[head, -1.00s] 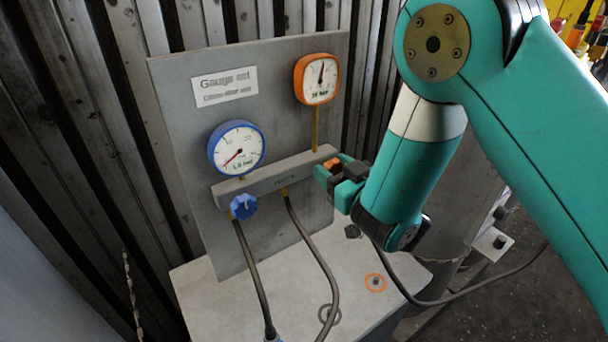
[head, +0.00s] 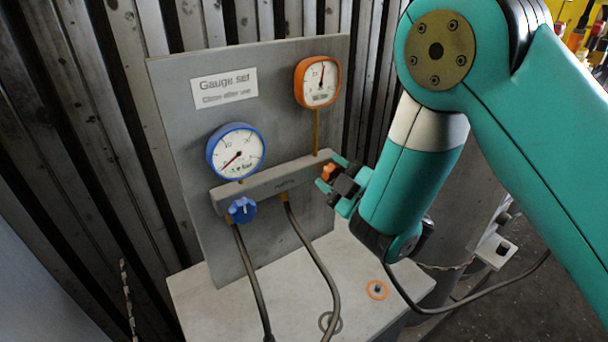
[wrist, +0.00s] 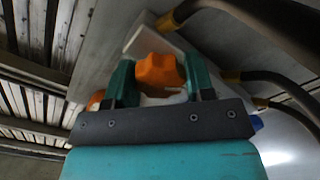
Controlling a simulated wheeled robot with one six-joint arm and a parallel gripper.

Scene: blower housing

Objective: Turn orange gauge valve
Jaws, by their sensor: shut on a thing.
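The orange gauge valve (wrist: 160,72) is a lobed knob held between the two green fingers of my gripper (wrist: 160,88) in the wrist view. In the head view my gripper (head: 333,178) is at the right end of the grey manifold bar (head: 275,183), with a bit of the orange valve (head: 330,172) showing between its fingers. The orange-rimmed gauge (head: 317,82) sits above, its needle pointing about straight up. The blue-rimmed gauge (head: 236,152) is on the left, above the blue valve knob (head: 243,210).
The grey panel (head: 170,120) carries a "Gauge set" label (head: 224,88). Dark hoses (head: 313,258) hang from the bar to the grey bench top (head: 215,300). An orange ring (head: 377,290) lies on the bench. A ribbed wall stands behind.

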